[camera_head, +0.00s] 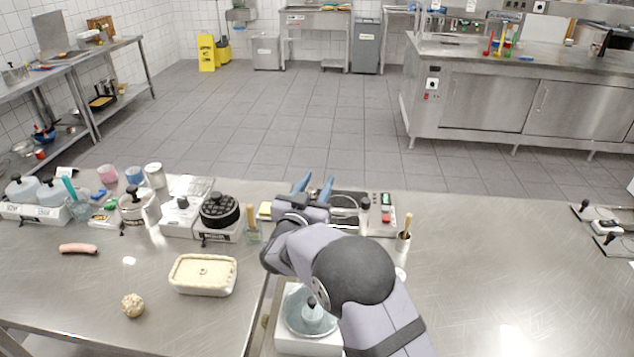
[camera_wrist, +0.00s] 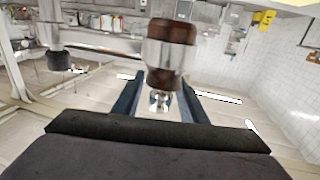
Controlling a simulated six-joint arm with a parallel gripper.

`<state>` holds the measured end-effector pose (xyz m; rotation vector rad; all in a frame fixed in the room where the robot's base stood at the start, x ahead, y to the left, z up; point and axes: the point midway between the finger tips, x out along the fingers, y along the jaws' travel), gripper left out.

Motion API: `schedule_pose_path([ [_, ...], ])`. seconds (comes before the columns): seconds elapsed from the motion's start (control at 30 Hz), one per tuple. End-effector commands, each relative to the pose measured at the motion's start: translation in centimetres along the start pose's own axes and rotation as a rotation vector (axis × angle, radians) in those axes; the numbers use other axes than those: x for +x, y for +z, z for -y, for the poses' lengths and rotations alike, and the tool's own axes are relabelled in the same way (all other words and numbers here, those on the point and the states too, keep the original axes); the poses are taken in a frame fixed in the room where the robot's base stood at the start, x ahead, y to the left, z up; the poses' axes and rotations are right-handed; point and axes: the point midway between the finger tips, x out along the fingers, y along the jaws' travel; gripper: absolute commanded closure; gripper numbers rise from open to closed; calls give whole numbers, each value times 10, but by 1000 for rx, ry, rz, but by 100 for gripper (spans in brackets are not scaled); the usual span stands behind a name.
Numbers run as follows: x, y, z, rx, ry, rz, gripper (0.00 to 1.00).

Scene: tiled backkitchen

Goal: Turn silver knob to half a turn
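My gripper (camera_head: 313,187) reaches over the far edge of the steel counter with its two blue fingers apart, beside a steel appliance with a control panel (camera_head: 386,207). The arm hides much of that appliance. In the wrist view, the open fingers of my gripper (camera_wrist: 159,98) lie to either side of a small silver knob-like part (camera_wrist: 159,101). Above it is a larger silver cylinder with brown bands (camera_wrist: 171,52). I cannot tell for sure which part is the silver knob, or whether a finger touches it.
A waffle iron (camera_head: 220,210), a lidded metal pot (camera_head: 139,208) and a cream rectangular dish (camera_head: 203,274) stand to the left. A pot with a wooden-handled tool (camera_head: 405,238) stands close right of the arm. The counter further right (camera_head: 500,260) is mostly clear.

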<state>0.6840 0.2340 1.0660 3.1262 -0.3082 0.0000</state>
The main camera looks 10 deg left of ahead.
Motion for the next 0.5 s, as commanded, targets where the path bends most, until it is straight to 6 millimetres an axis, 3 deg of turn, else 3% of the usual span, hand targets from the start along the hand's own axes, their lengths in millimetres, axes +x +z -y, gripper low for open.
schedule_pose_path([
  [0.1,0,0,0,0,0,0,61],
  [0.27,0,0,0,0,0,0,97],
  [0.3,0,0,0,0,0,0,100],
  [0.5,0,0,0,0,6,-1,100],
])
